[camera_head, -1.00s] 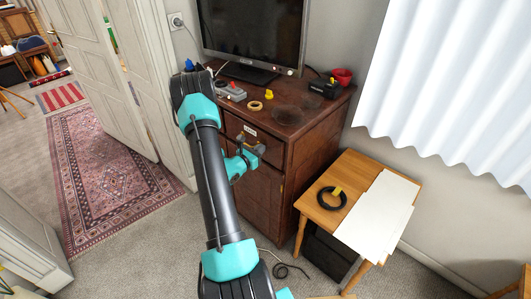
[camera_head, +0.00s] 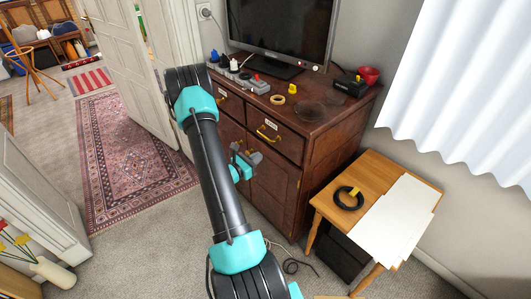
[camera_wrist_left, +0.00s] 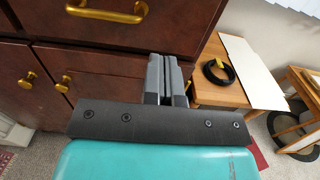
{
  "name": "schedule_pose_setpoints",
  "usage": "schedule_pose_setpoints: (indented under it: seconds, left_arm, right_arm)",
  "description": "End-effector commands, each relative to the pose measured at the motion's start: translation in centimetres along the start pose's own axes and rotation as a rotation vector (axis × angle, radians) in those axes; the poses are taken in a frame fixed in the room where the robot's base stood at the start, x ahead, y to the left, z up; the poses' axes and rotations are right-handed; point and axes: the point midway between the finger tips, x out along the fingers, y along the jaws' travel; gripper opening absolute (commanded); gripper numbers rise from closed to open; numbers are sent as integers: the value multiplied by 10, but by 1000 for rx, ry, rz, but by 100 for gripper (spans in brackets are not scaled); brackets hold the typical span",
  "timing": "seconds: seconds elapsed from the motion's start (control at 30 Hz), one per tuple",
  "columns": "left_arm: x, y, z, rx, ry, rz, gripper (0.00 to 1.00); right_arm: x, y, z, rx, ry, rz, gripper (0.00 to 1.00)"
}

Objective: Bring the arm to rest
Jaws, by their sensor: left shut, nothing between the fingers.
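My left arm comes up from the bottom of the head view. Its gripper (camera_head: 252,160) is in front of the brown wooden cabinet (camera_head: 282,189), below the drawers. In the left wrist view the two grey fingers (camera_wrist_left: 166,75) are shut together with nothing between them. The cabinet front with its brass drawer handle (camera_wrist_left: 108,12) lies beyond them; I cannot tell the exact gap. My right gripper is not in view.
A television (camera_head: 280,35) and several small items stand on the cabinet. A small wooden table (camera_head: 325,200) at the right bears a black ring (camera_head: 347,198) and white sheets (camera_head: 400,220). Grey carpet (camera_head: 135,235) is clear at the left; a cable (camera_head: 292,266) lies below the cabinet.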

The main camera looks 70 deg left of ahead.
Motion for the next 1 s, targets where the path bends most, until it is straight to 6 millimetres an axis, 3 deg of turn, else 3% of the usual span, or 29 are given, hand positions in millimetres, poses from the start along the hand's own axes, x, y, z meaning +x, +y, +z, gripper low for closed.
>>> schedule_pose_setpoints:
  seconds: [0.2, 0.73, 0.87, 1.0]
  left_arm:
    - [-14, 0, 0, 1, 0, 0, 0]
    - [-12, -4, -2, -3, 7, -14, 0]
    - [-2, -30, -12, -21, 48, -93, 0]
    - [12, -87, -32, -40, 144, -281, 0]
  right_arm:
    - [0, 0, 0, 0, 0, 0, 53]
    - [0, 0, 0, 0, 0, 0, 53]
    - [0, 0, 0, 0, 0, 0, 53]
    - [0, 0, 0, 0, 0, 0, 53]
